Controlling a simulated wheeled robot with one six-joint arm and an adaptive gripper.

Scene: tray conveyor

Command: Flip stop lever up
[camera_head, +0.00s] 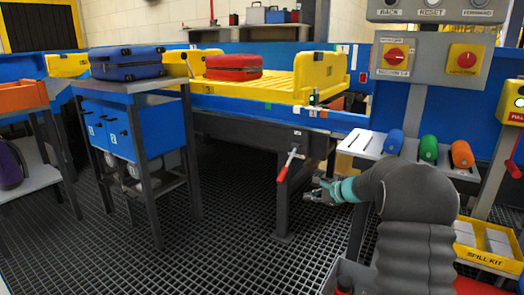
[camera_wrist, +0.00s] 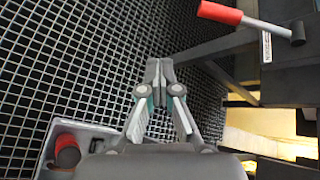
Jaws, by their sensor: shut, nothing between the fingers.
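The stop lever has a red handle (camera_head: 282,175) and a pale shaft. It is mounted on the dark conveyor frame (camera_head: 255,136), and its handle points down and slightly left. In the wrist view the red handle (camera_wrist: 219,12) is at the upper right, with its shaft running right to a round pivot. My gripper (camera_head: 310,195) is to the right of the handle and a little lower, apart from it. In the wrist view my gripper (camera_wrist: 159,72) has its fingertips together with nothing between them.
A yellow tray (camera_head: 275,83) with a red suitcase (camera_head: 234,67) is on the conveyor above the lever. A blue suitcase (camera_head: 126,63) lies on a stand at left. A shelf with colored bottles and a yellow spill kit bin (camera_head: 480,257) are at right. Dark grating floor is open left of the lever.

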